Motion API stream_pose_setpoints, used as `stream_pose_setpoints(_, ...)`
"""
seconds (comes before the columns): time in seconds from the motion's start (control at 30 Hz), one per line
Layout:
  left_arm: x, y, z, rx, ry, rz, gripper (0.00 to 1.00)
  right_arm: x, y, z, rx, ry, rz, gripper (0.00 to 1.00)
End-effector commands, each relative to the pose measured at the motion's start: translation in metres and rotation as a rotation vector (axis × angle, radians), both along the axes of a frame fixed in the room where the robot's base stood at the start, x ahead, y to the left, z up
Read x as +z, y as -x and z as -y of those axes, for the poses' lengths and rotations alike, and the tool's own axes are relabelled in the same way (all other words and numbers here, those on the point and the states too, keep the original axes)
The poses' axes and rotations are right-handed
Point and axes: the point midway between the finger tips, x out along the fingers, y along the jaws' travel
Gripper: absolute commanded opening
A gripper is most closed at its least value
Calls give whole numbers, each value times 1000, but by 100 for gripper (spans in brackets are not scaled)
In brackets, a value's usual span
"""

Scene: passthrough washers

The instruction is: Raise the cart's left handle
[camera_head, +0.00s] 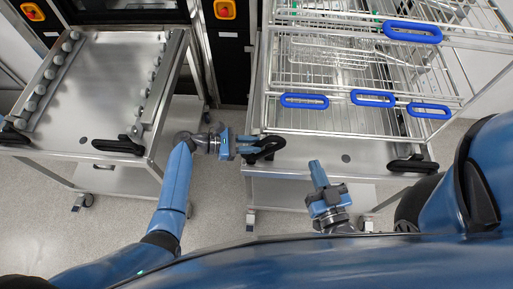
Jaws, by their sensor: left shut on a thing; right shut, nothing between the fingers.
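The cart (310,150) with wire racks on it stands at the right of the head view. Its black left handle (268,147) is at the cart's near left corner. My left gripper (246,148) reaches in from the left and is shut on this left handle. The fingertips partly hide the handle's left end. The cart's black right handle (413,165) is at its near right corner, with nothing holding it. My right gripper (316,168) is shut and empty, in front of the cart's near edge, apart from both handles.
Wire racks (345,80) with several blue handles fill the cart's top. A second steel cart (95,90) with rollers and black handles stands at the left. Dark machines (228,50) stand behind. Grey floor (120,222) shows between and before the carts.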

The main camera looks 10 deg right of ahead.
Motion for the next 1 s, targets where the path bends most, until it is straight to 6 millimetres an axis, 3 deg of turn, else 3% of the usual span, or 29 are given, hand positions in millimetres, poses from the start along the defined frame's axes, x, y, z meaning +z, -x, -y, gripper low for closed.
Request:
stream_pose_setpoints(0.03,-7,-2,-6,2,45,-18,0,-11,0,0,0,0,0,0)
stream_pose_setpoints(0.5,-14,-13,-42,-3,387,-128,0,-59,0,0,0,0,0,0)
stream_pose_setpoints(1.0,-14,-16,-53,-5,490,-162,0,-72,0,0,0,0,0,0)
